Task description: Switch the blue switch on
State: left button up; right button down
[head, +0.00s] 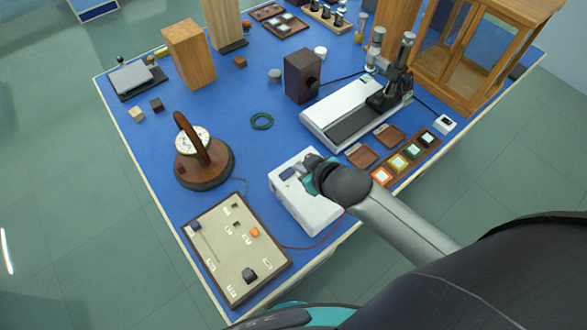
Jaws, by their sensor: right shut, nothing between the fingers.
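A white box (312,212) stands near the front edge of the blue bench. A small dark blue piece (288,173), which looks like a switch, sits at its upper left; I cannot tell its position. My right gripper (306,170) reaches in from the lower right over the white box. It is shut and empty, its tips close to the right of the dark blue piece; whether they touch it I cannot tell. My wrist hides part of the box's top. My left gripper is not in view.
A cream control panel (225,250) with dark and orange knobs lies left of the box. A round dial on a wooden base (205,172) stands behind it. Coloured tiles (397,160) and a white instrument (345,125) are to the right.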

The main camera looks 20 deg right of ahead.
jog(key=b, duration=0.1)
send_over(290, 169)
jog(key=s, duration=0.3)
jog(key=f, duration=0.4)
jog(key=shift+w+a+f, duration=0.1)
jog(key=shift+w+f, duration=0.1)
jog(key=shift+f, duration=0.05)
notch_tip(290, 169, down, 2)
jog(key=shift+w+f, duration=0.1)
jog(key=shift+w, duration=0.05)
jog(key=shift+d+f+b, duration=0.2)
jog(key=shift+f+b, duration=0.2)
jog(key=shift+f, duration=0.55)
jog(key=shift+d+f, duration=0.15)
jog(key=shift+f, duration=0.1)
